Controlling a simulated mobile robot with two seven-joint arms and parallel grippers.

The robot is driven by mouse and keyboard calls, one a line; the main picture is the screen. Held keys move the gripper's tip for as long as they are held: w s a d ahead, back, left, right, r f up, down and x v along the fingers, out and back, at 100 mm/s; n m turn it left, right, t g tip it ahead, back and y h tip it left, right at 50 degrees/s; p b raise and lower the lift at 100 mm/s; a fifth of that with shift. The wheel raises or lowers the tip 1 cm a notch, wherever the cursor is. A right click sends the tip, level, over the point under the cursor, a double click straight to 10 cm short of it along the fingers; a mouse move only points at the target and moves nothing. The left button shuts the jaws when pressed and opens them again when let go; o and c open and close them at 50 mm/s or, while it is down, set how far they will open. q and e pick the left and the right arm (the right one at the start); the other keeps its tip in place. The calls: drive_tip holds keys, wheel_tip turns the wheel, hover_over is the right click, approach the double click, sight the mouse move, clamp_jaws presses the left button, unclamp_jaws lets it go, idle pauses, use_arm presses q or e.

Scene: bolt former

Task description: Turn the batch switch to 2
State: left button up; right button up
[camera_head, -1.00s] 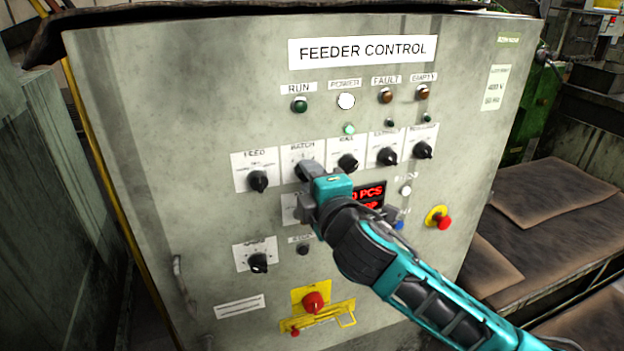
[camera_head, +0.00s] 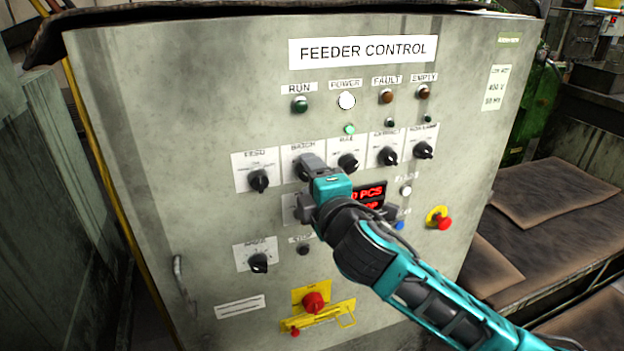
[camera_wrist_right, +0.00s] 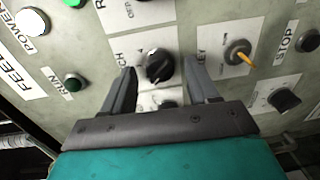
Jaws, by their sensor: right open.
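The batch switch is a black rotary knob (camera_head: 299,172) on a white plate under the BATCH label. In the head view my right gripper (camera_head: 306,187) partly hides it. In the right wrist view the batch switch (camera_wrist_right: 159,66) sits between the two open fingers of my right gripper (camera_wrist_right: 164,86), beyond their tips or level with them; I cannot tell which. No contact is clear. The position marks around the knob are too small to read. My left gripper is not in view.
The feed knob (camera_head: 259,181) is just left of the batch switch, and the rate knob (camera_head: 348,163) just right. A key switch (camera_wrist_right: 238,52) with an orange key lies below it. A red display (camera_head: 368,196) and a red emergency button (camera_head: 443,222) are further right.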

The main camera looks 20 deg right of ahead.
drive_tip(key=shift+s, duration=0.15)
drive_tip(key=s, duration=1.2)
drive_tip(key=shift+s+d+r+b, duration=0.25)
drive_tip(key=shift+s+r+b, duration=0.1)
drive_tip(key=shift+r+b, duration=0.1)
wheel_tip(320, 180, down, 18)
drive_tip(key=a+r+m+g+y, duration=0.1)
drive_tip(key=m+g, duration=0.3)
drive_tip(key=m, duration=0.3)
drive_tip(key=s+d+f+m+g, duration=0.1)
drive_tip(key=s+f+m, duration=0.3)
drive_tip(key=f, duration=0.4)
drive_tip(key=s+d+f+m+g, duration=0.1)
drive_tip(key=s+f+m, duration=0.4)
drive_tip(key=s+f, duration=0.1)
drive_tip(key=shift+f+g, duration=0.3)
drive_tip(key=shift+f, duration=0.55)
drive_tip(key=shift+o, duration=0.2)
drive_tip(key=shift+s+d+y, duration=0.1)
drive_tip(key=shift+y, duration=0.2)
